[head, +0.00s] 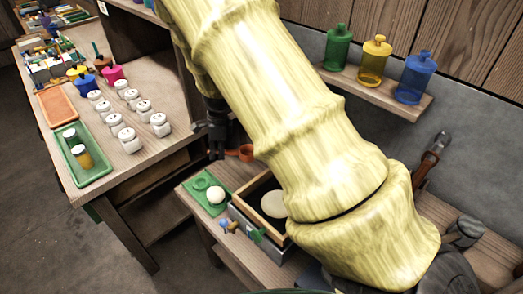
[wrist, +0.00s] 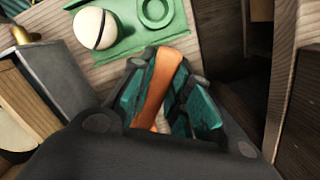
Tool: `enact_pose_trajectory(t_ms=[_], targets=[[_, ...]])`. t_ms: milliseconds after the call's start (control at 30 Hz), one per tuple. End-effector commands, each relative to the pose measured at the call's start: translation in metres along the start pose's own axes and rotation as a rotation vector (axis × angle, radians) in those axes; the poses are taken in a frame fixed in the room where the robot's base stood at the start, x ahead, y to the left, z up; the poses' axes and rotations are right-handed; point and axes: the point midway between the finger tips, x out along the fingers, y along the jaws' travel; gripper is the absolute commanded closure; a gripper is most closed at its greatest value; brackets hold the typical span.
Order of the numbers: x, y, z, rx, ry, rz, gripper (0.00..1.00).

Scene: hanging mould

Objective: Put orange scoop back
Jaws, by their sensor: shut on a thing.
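My gripper (wrist: 162,80) is shut on the orange scoop (wrist: 160,88); the orange handle runs between its teal finger pads in the wrist view. In the head view my gripper (head: 217,138) is a dark shape left of my arm, and the orange scoop (head: 245,152) shows beside it, above the bench's back left part. A green tray (wrist: 128,40) with a ring-shaped recess (wrist: 156,10) and a pale ball (wrist: 94,28) lies just beyond the fingertips. The tray also shows in the head view (head: 222,208). The scoop's far end is partly hidden by the fingers.
A wooden-rimmed box (head: 245,207) with a pale round thing in it stands right of the tray. Several white jars (head: 130,140) and another green tray (head: 93,176) stand on the left table. A wall shelf (head: 385,97) holds green, yellow and blue bottles. My arm hides the middle.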

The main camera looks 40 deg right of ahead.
Motion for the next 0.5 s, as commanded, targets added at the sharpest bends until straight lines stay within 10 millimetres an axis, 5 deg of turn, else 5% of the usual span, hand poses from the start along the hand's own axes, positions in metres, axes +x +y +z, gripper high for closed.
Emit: enact_pose_trajectory(t_ms=[200, 500], targets=[[0.005, 0.007, -0.038, -0.162, 0.1, 0.011, 1.0], [0.017, 0.01, -0.053, -0.215, 0.131, 0.014, 1.0]])
